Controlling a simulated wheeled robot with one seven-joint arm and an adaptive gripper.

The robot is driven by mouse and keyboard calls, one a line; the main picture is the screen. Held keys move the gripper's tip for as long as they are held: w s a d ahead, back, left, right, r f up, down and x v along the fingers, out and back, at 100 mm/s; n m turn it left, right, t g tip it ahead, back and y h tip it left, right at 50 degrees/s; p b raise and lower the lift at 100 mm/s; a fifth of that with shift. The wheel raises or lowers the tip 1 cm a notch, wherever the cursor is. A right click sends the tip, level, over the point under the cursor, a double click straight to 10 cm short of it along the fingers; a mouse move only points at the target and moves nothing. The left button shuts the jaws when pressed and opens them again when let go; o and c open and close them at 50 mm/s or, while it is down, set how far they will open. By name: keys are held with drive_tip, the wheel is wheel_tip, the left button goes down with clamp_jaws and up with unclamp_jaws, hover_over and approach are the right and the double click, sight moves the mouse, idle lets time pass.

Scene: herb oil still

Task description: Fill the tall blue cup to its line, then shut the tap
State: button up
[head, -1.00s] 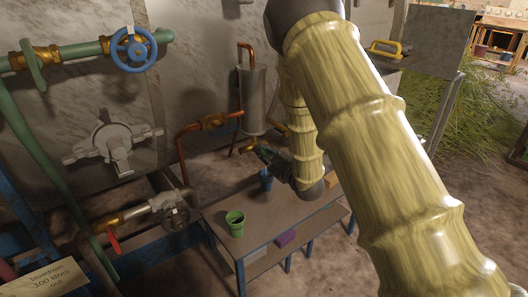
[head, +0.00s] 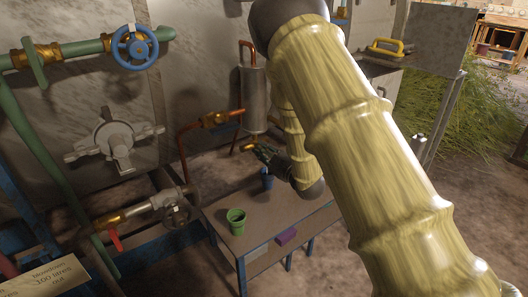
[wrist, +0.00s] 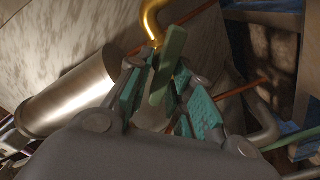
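The tall blue cup (head: 267,179) stands on the low table below the brass tap (head: 248,145). My gripper (head: 263,153) is at the tap, above the cup, and partly hides the cup's top. In the wrist view my gripper (wrist: 166,92) has its teal finger pads apart. A pale green bar, seemingly the tap's lever (wrist: 168,62), lies between them. The curved brass spout (wrist: 152,22) is just beyond. I cannot tell whether a pad touches the bar. The cup's line, its liquid level and any stream are not visible.
A metal cylinder (head: 254,98) with copper pipes rises behind. A blue handwheel (head: 135,47) and a red-levered valve (head: 115,240) are at left.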

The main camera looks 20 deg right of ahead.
drive_tip(key=shift+o, duration=0.2)
drive_tip(key=v, duration=1.2)
idle(2.3)
